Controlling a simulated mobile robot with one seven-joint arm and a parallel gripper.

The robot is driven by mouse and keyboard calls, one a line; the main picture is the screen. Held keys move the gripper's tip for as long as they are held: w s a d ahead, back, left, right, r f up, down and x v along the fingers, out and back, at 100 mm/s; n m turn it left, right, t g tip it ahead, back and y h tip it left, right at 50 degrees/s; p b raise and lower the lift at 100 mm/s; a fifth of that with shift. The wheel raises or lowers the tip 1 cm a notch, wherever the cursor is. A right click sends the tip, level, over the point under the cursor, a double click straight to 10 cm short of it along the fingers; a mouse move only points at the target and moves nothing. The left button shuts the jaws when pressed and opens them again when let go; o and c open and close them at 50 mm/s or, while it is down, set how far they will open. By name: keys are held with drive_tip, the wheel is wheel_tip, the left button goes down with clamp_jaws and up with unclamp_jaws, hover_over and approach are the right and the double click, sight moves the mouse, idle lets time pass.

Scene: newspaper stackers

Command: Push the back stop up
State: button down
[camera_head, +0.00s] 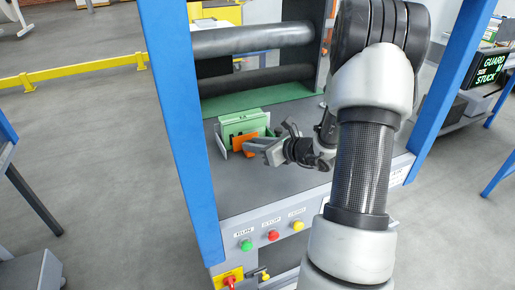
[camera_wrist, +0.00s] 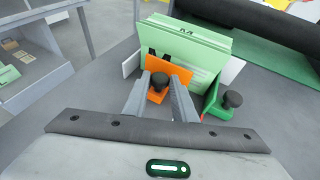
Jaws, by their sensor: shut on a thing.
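An orange bracket (camera_head: 240,143) with a black knob (camera_wrist: 160,80) stands upright against the near face of a light green stack (camera_wrist: 190,43). My gripper (camera_head: 259,147) reaches in from the right, and its two fingers (camera_wrist: 158,95) are closed around the black knob of the orange bracket. The orange plate (camera_wrist: 170,68) shows above and behind the fingers in the wrist view. Which piece is called the back stop is not marked; the orange bracket is the one I hold. Its lower part is partly hidden by my fingers.
A green bracket with its own black knob (camera_wrist: 233,99) stands close right of my fingers. Pale side plates (camera_wrist: 131,62) flank the stack. A black roller (camera_head: 250,40) crosses behind. Blue posts (camera_head: 180,110) frame the table, with coloured buttons (camera_head: 272,236) on its front edge.

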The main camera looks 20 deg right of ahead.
drive_tip(key=c, duration=1.5)
unclamp_jaws()
drive_tip(key=p+v, duration=0.3)
drive_tip(key=v, duration=1.4)
drive_tip(key=shift+s+d+r, duration=0.15)
drive_tip(key=shift+s, duration=0.05)
